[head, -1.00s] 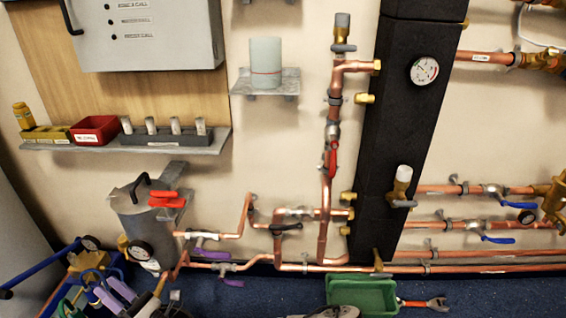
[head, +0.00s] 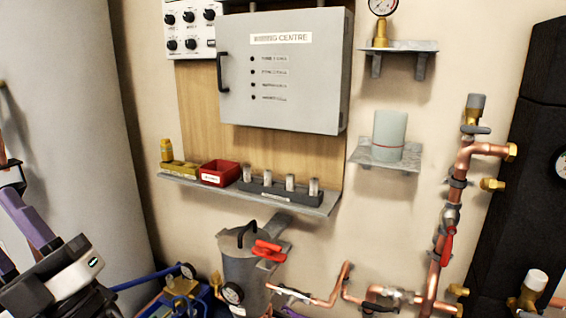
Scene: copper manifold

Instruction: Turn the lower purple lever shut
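The lower purple lever is not in view; the pipe run that carries it falls below the bottom edge of the head view. A purple lever (head: 293,291) shows small at the bottom edge, just right of the grey canister (head: 241,272), and looks like the upper one. How far it is turned is too small to tell. Parts of my arm, grey and purple, show at the lower left, well left of the canister. I cannot make out my gripper's fingers there.
A red lever (head: 267,252) sits by the canister's top. A shelf (head: 250,197) with a red bin (head: 220,173) juts out above. A blue-framed unit (head: 170,303) stands low left of the canister. Copper pipes (head: 432,270) and a black column (head: 520,180) are at right.

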